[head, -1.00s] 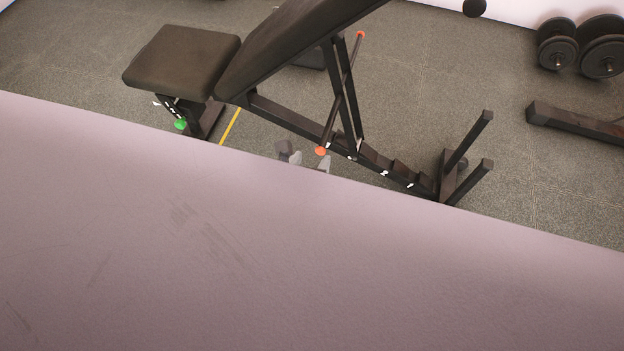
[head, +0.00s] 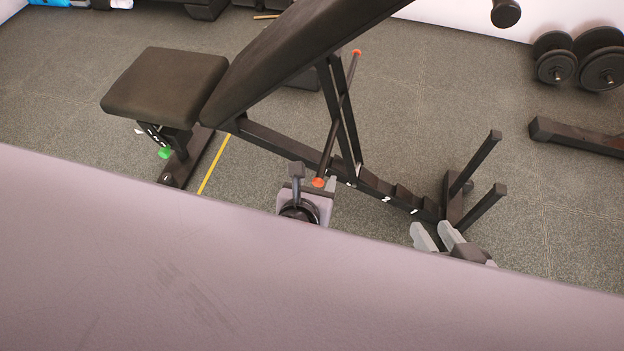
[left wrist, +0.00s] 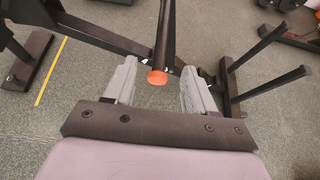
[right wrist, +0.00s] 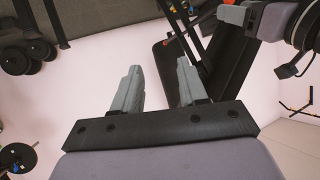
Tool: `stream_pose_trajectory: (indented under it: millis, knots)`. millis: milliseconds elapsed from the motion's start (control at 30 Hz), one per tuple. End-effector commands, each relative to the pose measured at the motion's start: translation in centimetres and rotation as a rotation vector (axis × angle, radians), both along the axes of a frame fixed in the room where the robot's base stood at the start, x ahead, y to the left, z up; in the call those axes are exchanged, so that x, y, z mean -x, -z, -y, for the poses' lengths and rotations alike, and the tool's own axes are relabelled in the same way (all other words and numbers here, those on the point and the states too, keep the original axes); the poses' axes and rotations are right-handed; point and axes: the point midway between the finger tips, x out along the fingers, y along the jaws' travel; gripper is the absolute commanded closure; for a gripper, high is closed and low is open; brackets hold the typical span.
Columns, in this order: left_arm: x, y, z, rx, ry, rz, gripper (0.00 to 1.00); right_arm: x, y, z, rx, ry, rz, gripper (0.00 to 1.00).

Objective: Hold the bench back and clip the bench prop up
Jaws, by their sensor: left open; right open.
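The bench back (head: 290,50) is a dark pad tilted up to the right, beside the flat seat (head: 165,82). The bench prop (head: 341,120) runs from under the back to the notched base rail (head: 378,188). Its crossbar has orange end caps; the near cap (head: 318,183) also shows in the left wrist view (left wrist: 157,77). My left gripper (head: 314,190) is open, with that cap between its fingers in the left wrist view; contact is not clear. My right gripper (head: 434,232) is open and empty, right of the rail near the rear posts.
A mauve surface (head: 200,270) fills the foreground and hides part of my arms. Rear bench posts (head: 480,170) stand up at the right. Dumbbells (head: 578,65) and a dark bar (head: 570,135) lie farther right. The floor around the bench is mostly clear.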

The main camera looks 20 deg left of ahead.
Motion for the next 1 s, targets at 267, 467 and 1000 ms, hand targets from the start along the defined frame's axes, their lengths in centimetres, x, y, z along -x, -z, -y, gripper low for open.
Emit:
stream_pose_trajectory:
  millis: [267, 467, 1000]
  knots:
    - [0.1, 0.1, 0.1, 0.001, 0.0, 0.0, 0.45, 0.0, 0.0, -0.2, -0.012, -0.003, -0.001, 0.57]
    - [0.1, 0.1, 0.1, 0.001, 0.0, 0.0, 0.45, 0.0, 0.0, -0.2, -0.011, -0.003, -0.001, 0.49]
    - [0.0, 0.1, 0.1, 0.001, 0.0, 0.0, 0.45, -3.6, -2.0, -0.9, -0.071, -0.038, 0.007, 0.49]
